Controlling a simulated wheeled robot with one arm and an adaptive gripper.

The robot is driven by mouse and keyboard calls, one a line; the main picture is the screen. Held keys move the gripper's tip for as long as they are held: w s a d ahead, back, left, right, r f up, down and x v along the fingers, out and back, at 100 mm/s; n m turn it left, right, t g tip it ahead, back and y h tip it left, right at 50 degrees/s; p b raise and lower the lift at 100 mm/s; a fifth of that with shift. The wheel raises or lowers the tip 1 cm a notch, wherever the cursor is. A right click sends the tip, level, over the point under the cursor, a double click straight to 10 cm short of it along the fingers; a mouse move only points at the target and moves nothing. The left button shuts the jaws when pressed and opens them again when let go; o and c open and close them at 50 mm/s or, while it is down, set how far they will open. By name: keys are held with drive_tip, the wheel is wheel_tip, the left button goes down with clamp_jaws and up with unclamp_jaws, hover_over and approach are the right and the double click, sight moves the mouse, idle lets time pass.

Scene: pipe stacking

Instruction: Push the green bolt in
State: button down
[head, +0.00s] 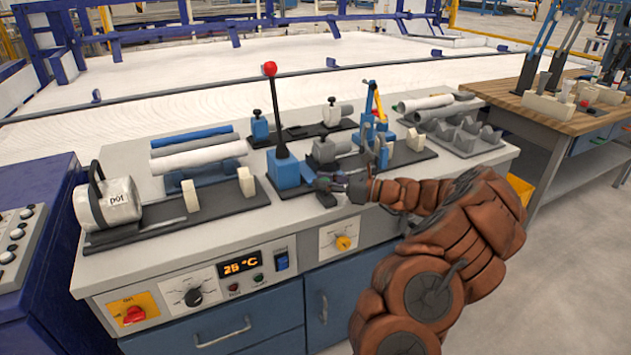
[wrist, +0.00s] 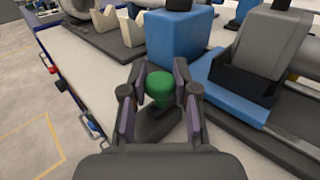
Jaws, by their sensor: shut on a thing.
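The green bolt (wrist: 160,86) shows in the wrist view as a rounded green head on a dark grey base. My gripper (wrist: 161,95) has one finger on each side of the green head, closed around it. In the head view my gripper (head: 340,187) is at the front of the bench fixture, just right of the blue lever block (head: 284,170).
The blue block (wrist: 177,40) stands right beyond the bolt in the wrist view. A grey and blue clamp (wrist: 262,50) is close on the right. A tall lever with a red knob (head: 270,69) rises from the block. Pipes (head: 198,152) lie on a rack at left.

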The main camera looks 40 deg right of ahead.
drive_tip(key=shift+w+d+r, duration=0.1)
drive_tip(key=c, duration=0.9)
unclamp_jaws()
drive_tip(key=shift+w, duration=0.15)
drive_tip(key=v, duration=1.2)
